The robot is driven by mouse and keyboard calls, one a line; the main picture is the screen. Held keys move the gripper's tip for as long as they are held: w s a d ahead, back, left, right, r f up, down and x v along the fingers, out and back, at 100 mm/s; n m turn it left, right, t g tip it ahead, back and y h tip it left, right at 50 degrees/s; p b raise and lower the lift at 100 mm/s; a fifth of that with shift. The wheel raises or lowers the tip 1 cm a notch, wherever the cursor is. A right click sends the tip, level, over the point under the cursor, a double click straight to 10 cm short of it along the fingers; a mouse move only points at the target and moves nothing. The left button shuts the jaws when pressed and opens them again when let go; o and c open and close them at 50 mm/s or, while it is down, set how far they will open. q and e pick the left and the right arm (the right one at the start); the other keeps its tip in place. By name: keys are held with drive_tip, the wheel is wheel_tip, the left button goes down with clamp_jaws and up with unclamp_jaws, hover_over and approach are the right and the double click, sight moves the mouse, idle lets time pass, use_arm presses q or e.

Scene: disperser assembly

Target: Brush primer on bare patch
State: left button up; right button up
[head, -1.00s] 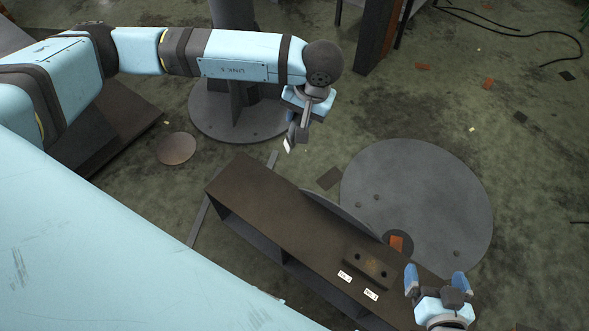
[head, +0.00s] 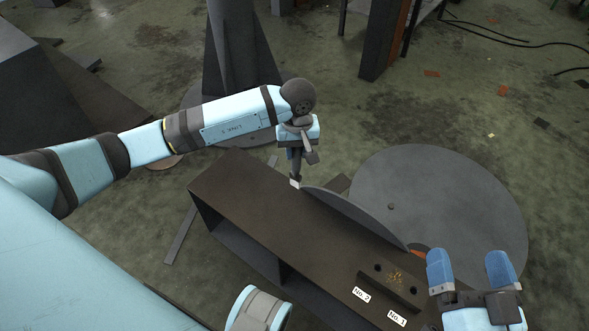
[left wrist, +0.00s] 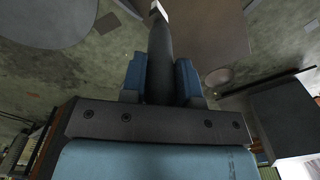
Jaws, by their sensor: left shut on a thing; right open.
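My left gripper (head: 297,148) is shut on a brush with a dark handle (left wrist: 160,55) and a pale tip (head: 295,183). The tip points down near the bench's back edge; I cannot tell whether it touches anything. In the left wrist view the handle runs between the two blue fingers. A small dark block (head: 388,289) on the bench carries a speckled rusty-yellow patch (head: 395,277) between two dark round spots. An orange patch (head: 418,252) shows partly behind the bench. I cannot tell which is the bare patch. My right gripper (head: 470,262) is open and empty, right of the block.
The dark bench (head: 250,190) has open compartments in front and labels No. 2 (head: 361,294) and No. 1 (head: 397,318). A thin curved grey plate (head: 352,216) stands along its back edge. A large round grey plate (head: 450,205) lies behind. A finned column (head: 243,60) stands beyond my left arm.

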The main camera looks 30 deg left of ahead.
sight(294, 166)
use_arm(q)
drive_tip(key=shift+a+f+b, duration=0.15)
drive_tip(key=shift+f+b, duration=0.05)
drive_tip(key=shift+f, duration=0.35)
drive_tip(key=shift+a+f+b, duration=0.15)
drive_tip(key=shift+f+b, duration=0.05)
drive_tip(key=shift+f, duration=0.65)
drive_tip(key=shift+f+b, duration=1.45)
drive_tip(key=shift+f, duration=0.7)
use_arm(e)
drive_tip(key=shift+g, duration=0.8)
drive_tip(key=f, duration=0.4)
drive_tip(key=shift+a+f, duration=0.25)
drive_tip(key=shift+f, duration=0.1)
use_arm(q)
drive_tip(key=shift+r, duration=0.1)
use_arm(e)
drive_tip(key=shift+s+r, duration=0.1)
drive_tip(key=shift+s, duration=0.05)
